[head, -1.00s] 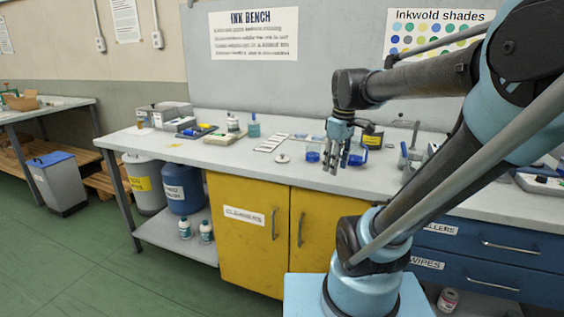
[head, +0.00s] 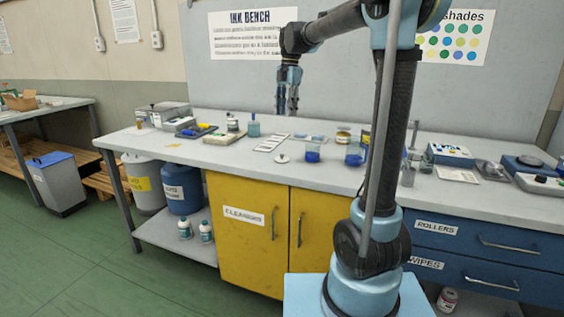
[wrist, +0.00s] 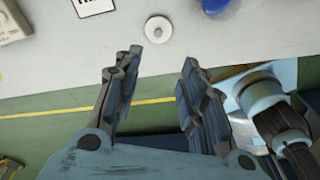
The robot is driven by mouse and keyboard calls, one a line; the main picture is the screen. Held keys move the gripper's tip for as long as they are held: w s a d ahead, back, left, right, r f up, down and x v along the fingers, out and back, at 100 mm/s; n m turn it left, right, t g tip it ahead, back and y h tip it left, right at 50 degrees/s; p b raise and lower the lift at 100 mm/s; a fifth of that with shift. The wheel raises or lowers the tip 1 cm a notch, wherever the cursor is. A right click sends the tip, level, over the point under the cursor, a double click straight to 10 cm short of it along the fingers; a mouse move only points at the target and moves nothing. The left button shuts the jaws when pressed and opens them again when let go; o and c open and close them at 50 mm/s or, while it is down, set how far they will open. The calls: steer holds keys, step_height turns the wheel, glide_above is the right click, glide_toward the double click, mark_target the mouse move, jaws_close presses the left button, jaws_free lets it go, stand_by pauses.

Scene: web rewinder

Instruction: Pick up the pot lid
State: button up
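The pot lid, a small white disc with a round knob in its middle, lies flat on the bench (head: 190,153) near the front edge (head: 283,158). In the wrist view the lid (wrist: 158,29) lies beyond my fingertips, between their lines and clear of both. My gripper (head: 287,112) hangs pointing down, well above the bench in the head view. Its two fingers (wrist: 156,68) are spread apart in the wrist view with nothing between them.
A blue ink pot (head: 313,152) stands right of the lid, with another blue-filled container (head: 355,154) beyond it. A white swatch card (head: 270,143) lies behind the lid.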

glide_above(282, 157)
steer(key=w, duration=0.1)
step_height(282, 157, down, 12)
steer(key=shift+d, duration=0.15)
steer(key=shift+f, duration=2.7)
steer(key=c, duration=0.8)
